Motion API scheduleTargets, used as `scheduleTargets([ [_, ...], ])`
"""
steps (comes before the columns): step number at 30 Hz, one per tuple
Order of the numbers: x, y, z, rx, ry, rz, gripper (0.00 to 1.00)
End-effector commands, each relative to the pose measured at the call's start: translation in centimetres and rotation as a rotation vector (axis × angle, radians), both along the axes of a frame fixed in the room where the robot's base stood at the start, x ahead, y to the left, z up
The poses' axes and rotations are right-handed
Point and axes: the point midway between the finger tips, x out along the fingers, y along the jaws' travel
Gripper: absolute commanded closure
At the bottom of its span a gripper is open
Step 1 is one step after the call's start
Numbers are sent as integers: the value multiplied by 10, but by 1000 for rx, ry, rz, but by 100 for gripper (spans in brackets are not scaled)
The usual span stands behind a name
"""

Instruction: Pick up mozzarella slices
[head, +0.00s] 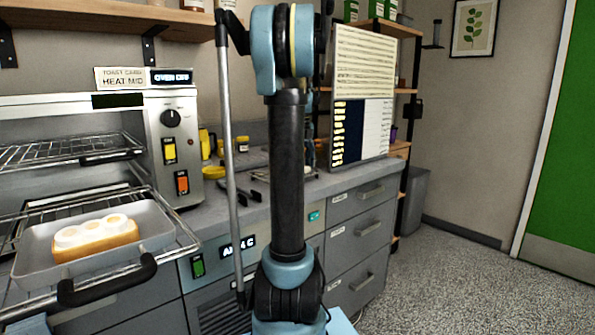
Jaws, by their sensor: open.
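Several white round slices (91,230), which look like mozzarella, lie in a row on a slab of bread (97,245). The bread rests in a grey metal tray (160,226) on the pulled-out rack of the toaster oven at the left. My upright arm link stands in the middle of the view, well to the right of the tray. My gripper cannot be made out; it seems hidden behind my own arm. A small pale item (313,172) on the counter is mostly covered by the arm, and I cannot tell what it is.
The toaster oven (170,95) is at the left, with a black rack handle (108,281) jutting forward. Yellow containers (243,145) and dark items (252,195) are on the counter (345,178). A board (362,95) stands behind. The floor (460,270) at right is clear.

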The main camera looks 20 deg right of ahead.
Motion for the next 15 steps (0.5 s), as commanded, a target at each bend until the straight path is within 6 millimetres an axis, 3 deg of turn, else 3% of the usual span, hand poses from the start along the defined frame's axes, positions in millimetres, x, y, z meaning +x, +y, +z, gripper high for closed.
scheduleTargets([
  [4,0,0,0,0,0,0,33],
  [10,0,-1,0,0,0,-2,76],
  [15,0,-1,1,0,0,-2,77],
])
